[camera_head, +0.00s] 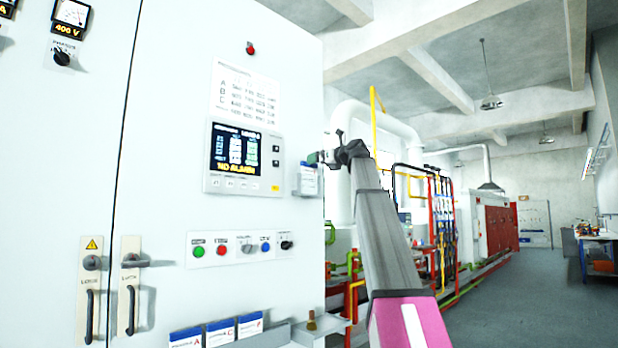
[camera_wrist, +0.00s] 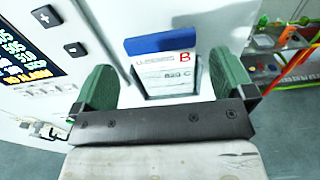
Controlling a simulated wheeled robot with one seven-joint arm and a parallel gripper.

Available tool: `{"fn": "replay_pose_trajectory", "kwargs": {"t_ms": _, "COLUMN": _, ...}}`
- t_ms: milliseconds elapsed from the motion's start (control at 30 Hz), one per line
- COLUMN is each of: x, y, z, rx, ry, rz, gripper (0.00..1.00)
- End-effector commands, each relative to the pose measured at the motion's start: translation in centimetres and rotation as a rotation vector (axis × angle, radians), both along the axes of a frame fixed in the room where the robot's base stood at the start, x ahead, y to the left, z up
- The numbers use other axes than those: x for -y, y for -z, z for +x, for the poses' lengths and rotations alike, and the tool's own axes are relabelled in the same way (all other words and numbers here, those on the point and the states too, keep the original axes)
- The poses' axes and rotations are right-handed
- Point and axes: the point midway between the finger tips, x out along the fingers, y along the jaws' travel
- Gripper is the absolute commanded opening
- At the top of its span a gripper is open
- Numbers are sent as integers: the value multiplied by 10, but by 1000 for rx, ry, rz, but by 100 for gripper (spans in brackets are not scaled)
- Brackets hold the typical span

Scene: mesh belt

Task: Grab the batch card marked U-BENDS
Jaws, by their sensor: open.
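The batch card (camera_wrist: 168,70) has a blue top band, a red letter B, the line "820 C" and small blurred text that looks like U-BENDS. It stands upright against the white cabinet. In the head view the card (camera_head: 308,180) sits in a small grey holder at the cabinet's right edge. My gripper (camera_wrist: 162,82) is open, its green fingers to the left and right of the card with a gap on each side. I cannot tell how deep the card is between them. In the head view my gripper (camera_head: 324,158) is beside the card's top, partly hidden by my arm.
The control cabinet (camera_head: 170,120) carries a screen (camera_head: 236,150), push buttons (camera_head: 220,249) and door handles (camera_head: 90,312). Several other blue-topped cards (camera_head: 220,333) stand at the bottom, beside a ledge with a small brass-coloured object (camera_head: 311,321).

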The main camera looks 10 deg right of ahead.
Motion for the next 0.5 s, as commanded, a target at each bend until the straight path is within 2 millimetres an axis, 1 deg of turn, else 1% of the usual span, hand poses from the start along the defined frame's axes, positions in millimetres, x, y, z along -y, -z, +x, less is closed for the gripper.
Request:
{"fn": "replay_pose_trajectory", "kwargs": {"t_ms": 300, "x": -24, "y": -1, "z": 32, "rx": -1, "ry": -1, "rz": -1, "gripper": 100}}
{"fn": "replay_pose_trajectory", "kwargs": {"t_ms": 400, "x": -29, "y": 0, "z": 38, "rx": -1, "ry": 1, "rz": -1, "gripper": 100}}
{"fn": "replay_pose_trajectory", "kwargs": {"t_ms": 500, "x": -29, "y": 1, "z": 39, "rx": -1, "ry": 1, "rz": -1, "gripper": 100}}
